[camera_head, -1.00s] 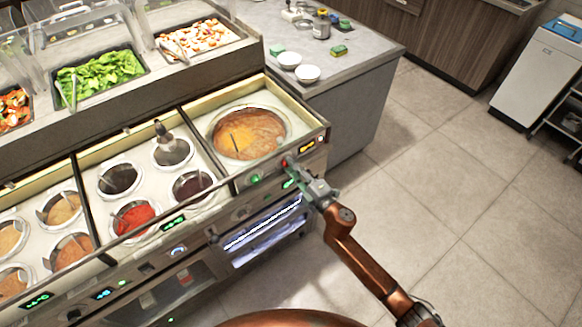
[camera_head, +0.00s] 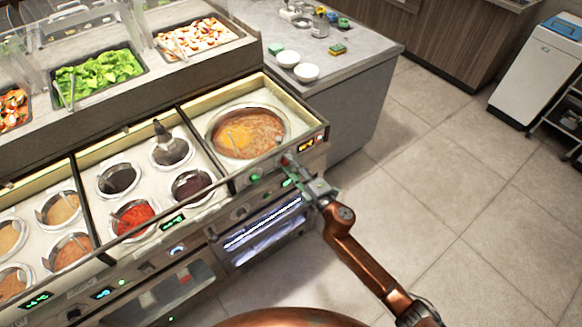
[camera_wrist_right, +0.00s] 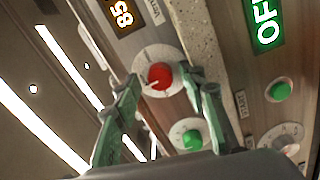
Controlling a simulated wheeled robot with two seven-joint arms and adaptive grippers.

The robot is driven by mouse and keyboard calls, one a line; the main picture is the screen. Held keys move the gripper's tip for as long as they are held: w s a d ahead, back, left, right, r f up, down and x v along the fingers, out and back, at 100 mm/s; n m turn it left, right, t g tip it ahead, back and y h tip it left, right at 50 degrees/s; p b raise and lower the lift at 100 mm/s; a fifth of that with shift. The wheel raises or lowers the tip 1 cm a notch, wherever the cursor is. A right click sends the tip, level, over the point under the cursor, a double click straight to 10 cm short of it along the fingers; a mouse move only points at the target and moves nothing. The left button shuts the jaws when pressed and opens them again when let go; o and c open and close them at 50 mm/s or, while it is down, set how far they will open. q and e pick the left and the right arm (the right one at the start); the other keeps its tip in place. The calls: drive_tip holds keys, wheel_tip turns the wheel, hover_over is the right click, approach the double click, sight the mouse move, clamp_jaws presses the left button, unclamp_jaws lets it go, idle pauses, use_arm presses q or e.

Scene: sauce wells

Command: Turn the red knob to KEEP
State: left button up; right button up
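The red knob (camera_wrist_right: 160,77) sits on a pale round dial on the front panel, with a white pointer line toward the left in the right wrist view. KEEP cannot be read there. My right gripper (camera_wrist_right: 160,79) is open, one green finger on each side of the knob, with gaps between fingertips and knob. In the head view my right gripper (camera_head: 291,163) is at the panel below the round soup well (camera_head: 215,120), and its tips hide the red knob. My left gripper is not in view.
A green knob (camera_wrist_right: 192,139) lies just below the red one, near the right finger. A green button (camera_wrist_right: 279,91), an orange display (camera_wrist_right: 121,13) and a green OFF display (camera_wrist_right: 265,22) are on the panel. Open floor (camera_head: 450,230) lies to the right.

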drive_tip(key=shift+f, duration=0.1)
